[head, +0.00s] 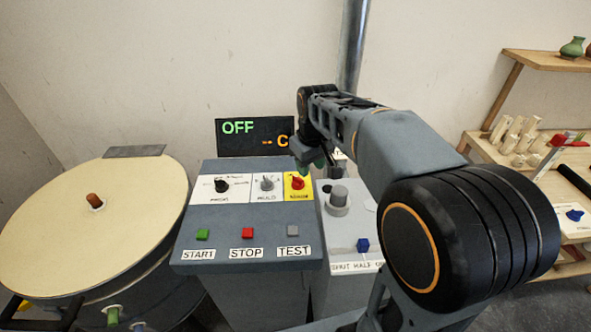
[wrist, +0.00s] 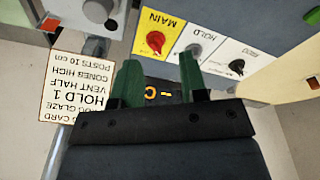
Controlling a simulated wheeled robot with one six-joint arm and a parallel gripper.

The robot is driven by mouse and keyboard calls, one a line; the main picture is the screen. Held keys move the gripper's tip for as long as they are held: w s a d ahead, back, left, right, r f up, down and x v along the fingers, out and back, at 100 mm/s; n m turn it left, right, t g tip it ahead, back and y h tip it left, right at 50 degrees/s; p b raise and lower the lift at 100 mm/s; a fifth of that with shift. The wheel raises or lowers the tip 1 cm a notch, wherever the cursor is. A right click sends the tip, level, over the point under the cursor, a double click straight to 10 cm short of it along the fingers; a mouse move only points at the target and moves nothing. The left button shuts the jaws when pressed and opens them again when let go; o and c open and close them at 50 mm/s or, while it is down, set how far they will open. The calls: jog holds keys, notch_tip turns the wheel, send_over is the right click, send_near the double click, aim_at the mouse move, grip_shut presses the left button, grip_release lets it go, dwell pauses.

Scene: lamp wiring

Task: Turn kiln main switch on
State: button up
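The kiln main switch (head: 297,183) is a red rotary knob on a yellow plate at the right end of the panel's upper row. It also shows in the wrist view (wrist: 155,41), upside down, with the label MAIN. My gripper (wrist: 160,72) has two green fingers standing apart with nothing between them. The knob lies beyond the fingertips and is not touched. In the head view my gripper is above and behind the panel's right edge, mostly hidden by my own arm. The display (head: 254,136) reads OFF in green, with orange dashes and a C.
A black PROG knob (head: 221,186) and grey HOLD knob (head: 267,184) sit left of the switch. START (head: 202,235), STOP (head: 248,233) and TEST (head: 293,231) buttons are below. A grey box with a knob (head: 338,197) adjoins right. The round kiln lid (head: 90,228) is left. A text card (wrist: 80,85) hangs nearby.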

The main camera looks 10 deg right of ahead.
aim_at(298, 178)
jog(key=w+n+g+p, duration=0.1)
jog(key=w+n+p, duration=0.15)
jog(key=w, duration=0.75)
jog(key=shift+n+g, duration=0.25)
jog(key=shift+g, duration=0.05)
jog(key=f, duration=0.4)
jog(key=f+p, duration=0.1)
jog(key=f, duration=0.4)
jog(key=w+f, duration=0.1)
jog(key=f, duration=0.4)
jog(key=shift+a, duration=0.1)
grip_shut()
